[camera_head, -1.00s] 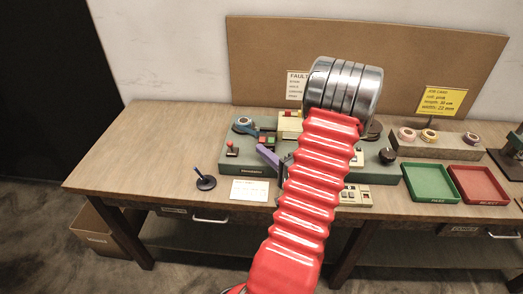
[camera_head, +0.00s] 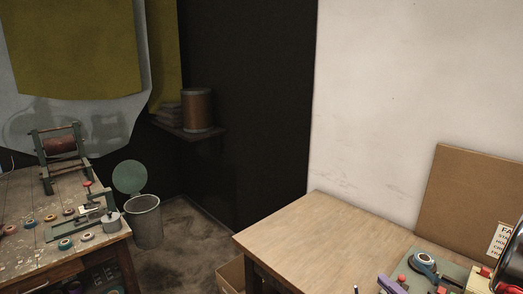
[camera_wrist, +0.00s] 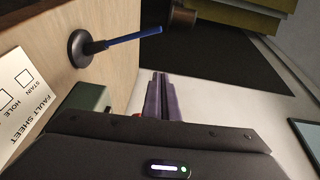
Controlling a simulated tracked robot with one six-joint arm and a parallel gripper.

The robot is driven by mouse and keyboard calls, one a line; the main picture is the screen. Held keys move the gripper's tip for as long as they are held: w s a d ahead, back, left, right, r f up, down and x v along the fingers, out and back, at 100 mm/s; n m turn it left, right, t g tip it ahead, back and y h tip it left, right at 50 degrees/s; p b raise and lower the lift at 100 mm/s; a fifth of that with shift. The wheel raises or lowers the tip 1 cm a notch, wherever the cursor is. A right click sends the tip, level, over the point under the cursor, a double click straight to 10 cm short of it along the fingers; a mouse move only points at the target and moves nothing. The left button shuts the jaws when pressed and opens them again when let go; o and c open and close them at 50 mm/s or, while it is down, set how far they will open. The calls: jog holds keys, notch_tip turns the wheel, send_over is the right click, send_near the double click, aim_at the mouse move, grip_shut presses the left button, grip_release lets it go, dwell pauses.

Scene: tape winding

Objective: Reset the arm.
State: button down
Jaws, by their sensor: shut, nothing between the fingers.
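My gripper (camera_wrist: 157,97) shows in the wrist view as two purple fingers lying together, shut and empty. The wrist view is turned sideways. The metal segment of my arm (camera_head: 514,265) is cut off at the right edge; most of my arm is out of the head view. The fingers point past a blue pen (camera_wrist: 132,37) in a round black stand (camera_wrist: 80,48) on the bench and look apart from it.
A green machine with a blue tape roll (camera_head: 424,264) stands at lower right. A worn table (camera_head: 25,222) holds several rolls at left. A bin (camera_head: 145,222) stands on the floor between them.

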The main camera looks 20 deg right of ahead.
jog(key=a+r+n+g+y, duration=0.2)
jog(key=a+n+g+y, duration=0.3)
jog(key=a, duration=1)
jog(key=a+r+n+g+y, duration=0.25)
jog(key=a+n+g, duration=0.35)
jog(key=a, duration=0.9)
jog(key=s+a+n+g+h, duration=0.3)
jog(key=s+a+g+h, duration=0.1)
jog(key=s+a, duration=0.1)
notch_tip(320, 180, up, 6)
jog(key=s+n+t+h, duration=0.2)
jog(key=n+t+h, duration=0.1)
jog(key=h, duration=0.1)
jog(key=shift+r, duration=0.25)
jog(key=shift+h, duration=0.25)
